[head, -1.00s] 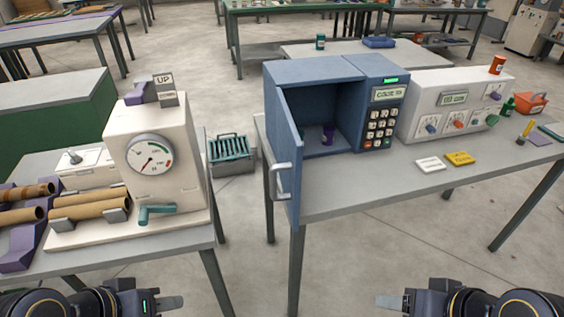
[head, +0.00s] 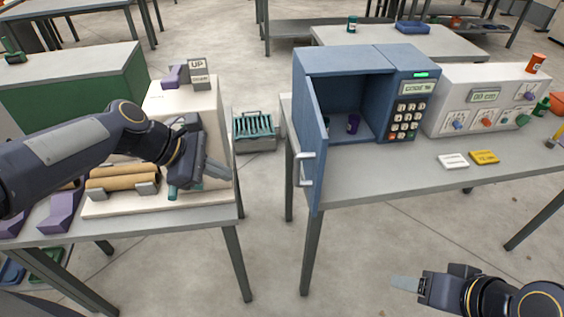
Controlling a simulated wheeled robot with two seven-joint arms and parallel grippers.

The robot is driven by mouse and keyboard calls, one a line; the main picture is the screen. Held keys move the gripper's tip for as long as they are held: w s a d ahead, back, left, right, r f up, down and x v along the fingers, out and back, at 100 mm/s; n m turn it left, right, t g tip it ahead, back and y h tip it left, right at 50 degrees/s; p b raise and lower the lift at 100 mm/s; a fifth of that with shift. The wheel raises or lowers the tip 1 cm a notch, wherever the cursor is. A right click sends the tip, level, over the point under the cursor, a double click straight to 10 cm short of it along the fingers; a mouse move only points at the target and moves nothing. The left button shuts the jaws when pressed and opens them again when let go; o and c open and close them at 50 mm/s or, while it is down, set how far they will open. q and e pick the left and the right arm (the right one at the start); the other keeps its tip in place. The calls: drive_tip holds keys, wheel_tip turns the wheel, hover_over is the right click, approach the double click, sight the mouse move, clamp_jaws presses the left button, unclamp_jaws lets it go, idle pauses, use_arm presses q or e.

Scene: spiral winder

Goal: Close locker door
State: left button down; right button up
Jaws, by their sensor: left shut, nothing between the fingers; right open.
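The blue locker (head: 341,63) stands on the right-hand grey table. Its door (head: 315,150) is swung wide open toward me, hinged on the left side, with a white bar handle (head: 304,169) on its outer left face. A purple cup (head: 353,124) and a small green item stand inside. My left gripper (head: 222,172) is shut and empty, in front of the white gauge machine, to the left of the door handle and apart from it. My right gripper (head: 406,284) is open and empty, low in front of the right-hand table.
The locker's keypad panel (head: 408,108) is at its right, beside a white control box (head: 484,98). White (head: 453,161) and yellow (head: 484,157) blocks lie in front. The white gauge machine (head: 182,95) stands on the left table. A gap separates the tables.

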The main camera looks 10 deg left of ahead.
use_arm(q)
drive_tip(key=w+d+f+n, duration=0.1)
drive_tip(key=w+d+f, duration=0.2)
drive_tip(key=w+d, duration=0.1)
drive_tip(key=w+d+f+n+p, duration=0.1)
drive_tip(key=w+d+f+n, duration=0.1)
drive_tip(key=w+d+f, duration=0.2)
drive_tip(key=shift+d+f+n+h, duration=0.2)
drive_tip(key=shift+d+n+h, duration=0.1)
drive_tip(key=shift+d, duration=1.5)
drive_tip(key=shift+d+p, duration=0.15)
drive_tip(key=shift+p, duration=0.15)
